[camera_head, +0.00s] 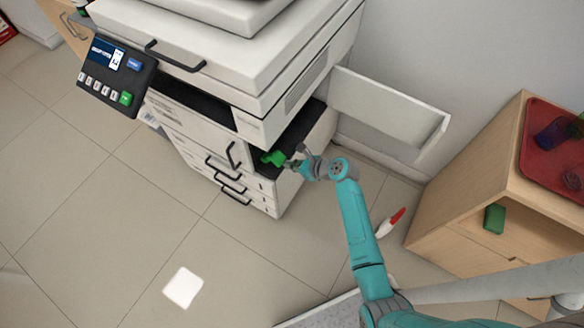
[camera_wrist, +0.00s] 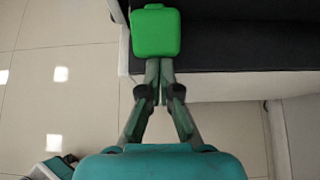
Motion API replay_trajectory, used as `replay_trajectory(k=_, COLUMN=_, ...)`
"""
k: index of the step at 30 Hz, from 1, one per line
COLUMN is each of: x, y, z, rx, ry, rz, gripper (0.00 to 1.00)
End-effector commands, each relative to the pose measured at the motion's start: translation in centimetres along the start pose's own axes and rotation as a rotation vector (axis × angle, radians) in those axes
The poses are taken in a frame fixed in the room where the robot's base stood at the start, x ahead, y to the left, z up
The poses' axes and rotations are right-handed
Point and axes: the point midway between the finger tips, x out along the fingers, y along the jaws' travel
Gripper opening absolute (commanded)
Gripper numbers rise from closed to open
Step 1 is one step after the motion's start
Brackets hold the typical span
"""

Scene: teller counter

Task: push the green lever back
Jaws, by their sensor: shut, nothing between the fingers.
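The green lever (camera_head: 273,158) sits in the dark opening on the side of the white copier (camera_head: 215,95). In the wrist view its green head (camera_wrist: 155,32) is a rounded block straight ahead of the fingertips. My gripper (camera_head: 298,160) is at the opening, just right of the lever. In the wrist view my gripper (camera_wrist: 160,64) has its fingertips together and empty, right at the near edge of the lever's head. They look to be at or touching it; I cannot tell whether there is contact.
The copier's side door (camera_head: 385,112) stands open to the right of the opening. A wooden cabinet (camera_head: 500,190) with a red tray (camera_head: 560,165) stands at the right. A red and white bottle (camera_head: 391,222) lies on the floor. The tiled floor at the left is mostly clear.

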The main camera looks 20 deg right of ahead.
Motion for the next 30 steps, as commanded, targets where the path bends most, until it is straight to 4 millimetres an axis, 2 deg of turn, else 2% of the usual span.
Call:
replay_trajectory(k=9, x=-0.3, y=0.0, z=3.5, rx=-0.003, ry=-0.004, rz=0.001, gripper=0.0)
replay_trajectory(k=20, x=-0.4, y=0.0, z=3.6, rx=-0.001, ry=-0.003, rz=0.0, gripper=0.0)
replay_trajectory(k=30, x=-1.1, y=0.0, z=4.6, rx=-0.001, ry=-0.003, rz=0.0, gripper=0.0)
